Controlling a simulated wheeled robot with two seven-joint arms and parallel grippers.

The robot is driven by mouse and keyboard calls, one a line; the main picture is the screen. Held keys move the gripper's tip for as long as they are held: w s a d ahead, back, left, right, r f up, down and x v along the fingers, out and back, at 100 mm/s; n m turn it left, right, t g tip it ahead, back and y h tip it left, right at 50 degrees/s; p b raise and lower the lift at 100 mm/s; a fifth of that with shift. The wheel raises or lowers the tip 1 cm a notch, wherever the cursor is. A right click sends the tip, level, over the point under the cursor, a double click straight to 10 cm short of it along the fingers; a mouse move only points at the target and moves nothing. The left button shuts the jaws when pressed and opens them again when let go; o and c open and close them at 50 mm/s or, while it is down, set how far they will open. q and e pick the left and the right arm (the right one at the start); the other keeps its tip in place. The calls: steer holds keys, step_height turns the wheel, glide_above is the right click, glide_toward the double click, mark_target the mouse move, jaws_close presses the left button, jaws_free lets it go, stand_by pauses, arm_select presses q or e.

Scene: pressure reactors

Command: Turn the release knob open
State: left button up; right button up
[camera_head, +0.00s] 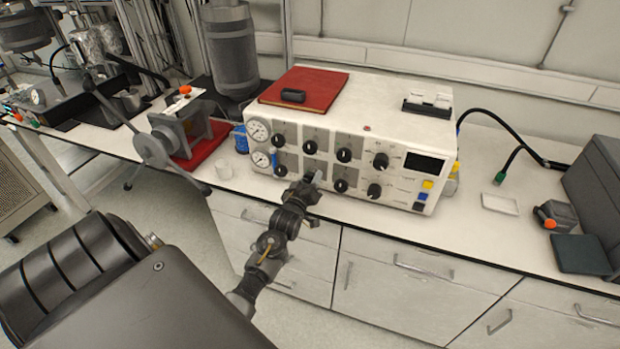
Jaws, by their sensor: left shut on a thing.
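A white control box (435,137) stands on the bench, with two rows of black knobs on its front. My left gripper (311,179) is at the lower row, shut on a knob that it mostly hides. I cannot read the labels, nor tell which way the held knob points. Other lower-row knobs show beside it: one to the left (281,170) and one to the right (340,186). Upper-row knobs (310,147) are uncovered. My right gripper is out of view.
Two round gauges (258,131) sit at the box's left end, and a dark display (424,163) at its right. A red book (317,82) lies on top. A metal vessel (232,55) stands behind left. Drawers (420,290) are below the bench (470,225), which has free room right of the box.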

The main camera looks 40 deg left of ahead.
arm_select(q)
steer(key=n+p, duration=0.1)
steer(key=n, duration=0.3)
steer(key=shift+r+n, duration=0.1)
steer(key=shift+n, duration=0.2)
steer(key=n+p, duration=0.1)
steer(key=n, duration=0.3)
steer(key=shift+n, duration=0.3)
steer(key=o, duration=1)
steer(key=shift+c, duration=0.2)
steer(key=b+v, duration=0.2)
steer(key=v, duration=0.8)
steer(key=shift+s+d, duration=0.2)
steer(key=shift+s, duration=0.15)
